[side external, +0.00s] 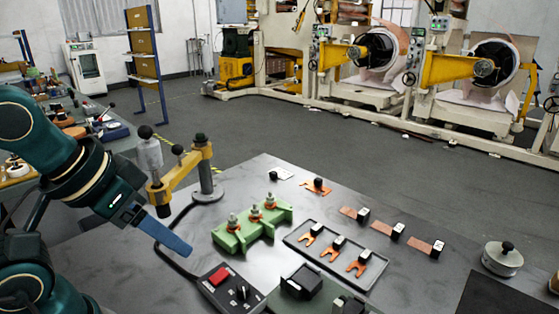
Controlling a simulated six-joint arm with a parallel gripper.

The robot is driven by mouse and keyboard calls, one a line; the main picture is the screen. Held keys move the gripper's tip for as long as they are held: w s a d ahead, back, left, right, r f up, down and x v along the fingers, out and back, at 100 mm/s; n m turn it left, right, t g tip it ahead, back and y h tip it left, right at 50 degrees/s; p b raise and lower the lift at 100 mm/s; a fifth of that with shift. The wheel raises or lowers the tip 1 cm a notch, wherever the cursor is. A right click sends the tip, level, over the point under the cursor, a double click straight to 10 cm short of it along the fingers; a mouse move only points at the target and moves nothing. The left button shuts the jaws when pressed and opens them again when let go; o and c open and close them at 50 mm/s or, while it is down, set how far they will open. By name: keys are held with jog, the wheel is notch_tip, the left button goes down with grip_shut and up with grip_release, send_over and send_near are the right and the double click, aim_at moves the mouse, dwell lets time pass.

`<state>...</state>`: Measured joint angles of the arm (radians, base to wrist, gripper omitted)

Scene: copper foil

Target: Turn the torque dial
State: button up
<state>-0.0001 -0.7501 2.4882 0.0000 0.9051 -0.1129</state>
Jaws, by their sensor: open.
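I take this dial to be the torque dial. My gripper (178,243) is above and to the left of the box, apart from the dial. One blue finger shows clearly, slanting down to the right. The other finger is not distinct. My gripper is open, and I see nothing held in it.
A yellow swing arm (181,171) on a grey post stands just behind my gripper. A black cable runs to the box. A green fixture (254,228) and a tray (302,238) of copper pieces stand to the right. Dark blocks (301,282) sit right of the box.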

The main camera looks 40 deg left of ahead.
jog(key=w+r+n, duration=0.1)
jog(key=w+n, duration=0.2)
jog(key=n, duration=0.1)
jog(key=n+g, duration=0.4)
send_over(243, 286)
jog(key=f, duration=0.3)
jog(key=a+f, duration=0.1)
jog(key=f, duration=0.1)
jog(key=shift+w+f, duration=0.15)
jog(key=shift+f, duration=0.15)
jog(key=f+g, duration=0.1)
jog(key=d+f, duration=0.1)
jog(key=f, duration=0.1)
jog(key=shift+g, duration=0.4)
jog(key=shift+f, duration=2.65)
grip_shut()
